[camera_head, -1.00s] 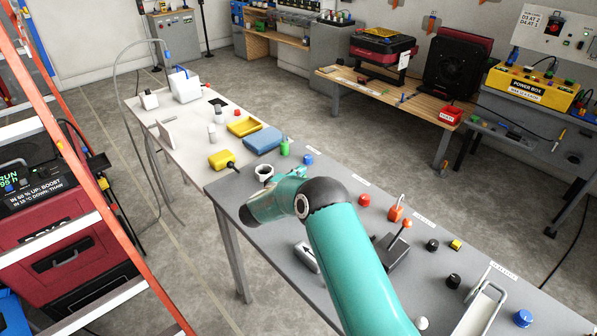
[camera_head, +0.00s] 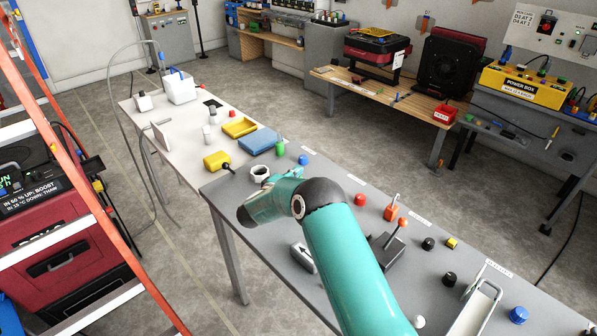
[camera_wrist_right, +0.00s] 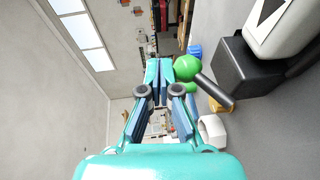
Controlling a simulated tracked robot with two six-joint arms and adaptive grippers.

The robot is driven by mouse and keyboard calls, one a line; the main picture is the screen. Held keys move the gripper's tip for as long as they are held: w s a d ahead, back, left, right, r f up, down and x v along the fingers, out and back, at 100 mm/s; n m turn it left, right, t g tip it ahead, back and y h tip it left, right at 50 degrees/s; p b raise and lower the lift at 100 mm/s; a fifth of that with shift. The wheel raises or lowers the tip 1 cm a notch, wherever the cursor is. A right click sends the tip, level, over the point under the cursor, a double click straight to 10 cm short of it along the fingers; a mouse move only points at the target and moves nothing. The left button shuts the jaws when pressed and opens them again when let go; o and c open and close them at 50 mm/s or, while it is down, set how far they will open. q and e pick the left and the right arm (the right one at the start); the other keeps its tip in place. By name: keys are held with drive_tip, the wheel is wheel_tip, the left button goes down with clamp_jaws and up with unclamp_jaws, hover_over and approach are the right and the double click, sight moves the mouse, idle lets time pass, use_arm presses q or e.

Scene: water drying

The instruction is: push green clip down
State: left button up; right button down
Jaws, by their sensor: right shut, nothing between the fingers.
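In the right wrist view, a round green knob (camera_wrist_right: 187,68) sits on the end of a dark rod, which I take for the green clip. The rod slants beside a black block (camera_wrist_right: 245,70) that adjoins a white piece with a black arrow (camera_wrist_right: 285,25). In the head view the white arrow piece (camera_head: 303,257) lies on the grey table; the green knob is hidden there behind my right arm. My right gripper (camera_wrist_right: 159,67) is shut and empty, its fingertips just left of the knob in the wrist view; I cannot tell whether they touch. My left gripper is not in view.
An orange ladder (camera_head: 75,175) stands left.

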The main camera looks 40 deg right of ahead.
idle(0.8)
drive_tip(key=shift+w+a+r+p, duration=0.15)
drive_tip(key=shift+a+r+p, duration=0.05)
drive_tip(key=shift+r+p, duration=0.3)
drive_tip(key=s+a+r, duration=0.1)
drive_tip(key=a+r, duration=0.6)
drive_tip(key=r, duration=0.2)
drive_tip(key=shift+s+r+b, duration=0.15)
drive_tip(key=shift+r+b, duration=0.15)
drive_tip(key=shift+r, duration=0.1)
